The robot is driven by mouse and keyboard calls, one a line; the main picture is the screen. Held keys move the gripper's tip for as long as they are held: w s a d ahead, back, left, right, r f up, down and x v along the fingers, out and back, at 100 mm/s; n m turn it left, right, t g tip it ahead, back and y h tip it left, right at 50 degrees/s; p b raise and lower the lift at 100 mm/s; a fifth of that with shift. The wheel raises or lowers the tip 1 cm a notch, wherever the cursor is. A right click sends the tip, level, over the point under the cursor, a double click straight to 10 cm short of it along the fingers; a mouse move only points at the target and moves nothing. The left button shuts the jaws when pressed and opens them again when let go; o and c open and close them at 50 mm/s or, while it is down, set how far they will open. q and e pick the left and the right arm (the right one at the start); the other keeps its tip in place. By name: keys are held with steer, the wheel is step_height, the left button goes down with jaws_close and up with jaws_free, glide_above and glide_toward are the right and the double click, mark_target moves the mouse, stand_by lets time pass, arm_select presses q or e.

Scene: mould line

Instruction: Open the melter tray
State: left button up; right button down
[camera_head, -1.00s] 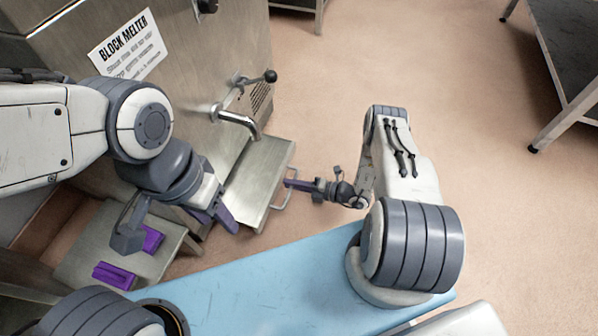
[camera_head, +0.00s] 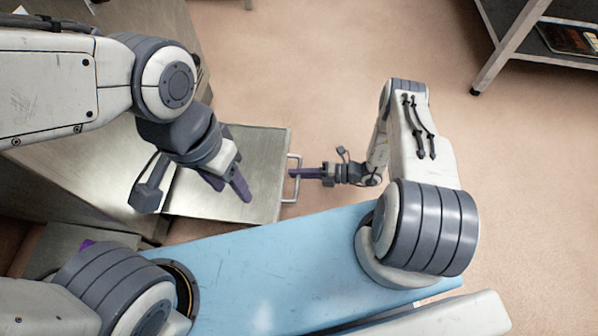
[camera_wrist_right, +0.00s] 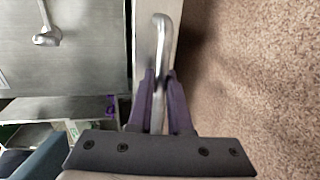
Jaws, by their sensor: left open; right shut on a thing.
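The melter tray (camera_head: 262,150) is a flat metal tray extending from the steel melter body (camera_head: 90,175) on the left. Its U-shaped handle (camera_head: 298,160) is on the right edge. My right gripper (camera_head: 293,173) is shut on the handle. In the right wrist view the metal handle (camera_wrist_right: 160,30) passes between the purple fingers of that gripper (camera_wrist_right: 161,76). My left gripper (camera_head: 233,193) is open and appears above the tray's surface; whether it touches the tray cannot be told. My left arm hides part of the melter and the tray's left side.
A light blue surface (camera_head: 280,265) lies in front of the tray. A low metal surface (camera_head: 62,245) with a bit of purple shows at lower left. A metal shelf unit (camera_head: 500,55) stands at upper right. The floor between is clear.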

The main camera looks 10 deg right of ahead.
steer(key=c, duration=0.8)
jaws_free()
steer(key=shift+c, duration=0.2)
steer(key=shift+d, duration=0.1)
steer(key=p+v, duration=0.3)
steer(key=v, duration=0.7)
steer(key=shift+d, duration=0.15)
steer(key=shift+r, duration=0.1)
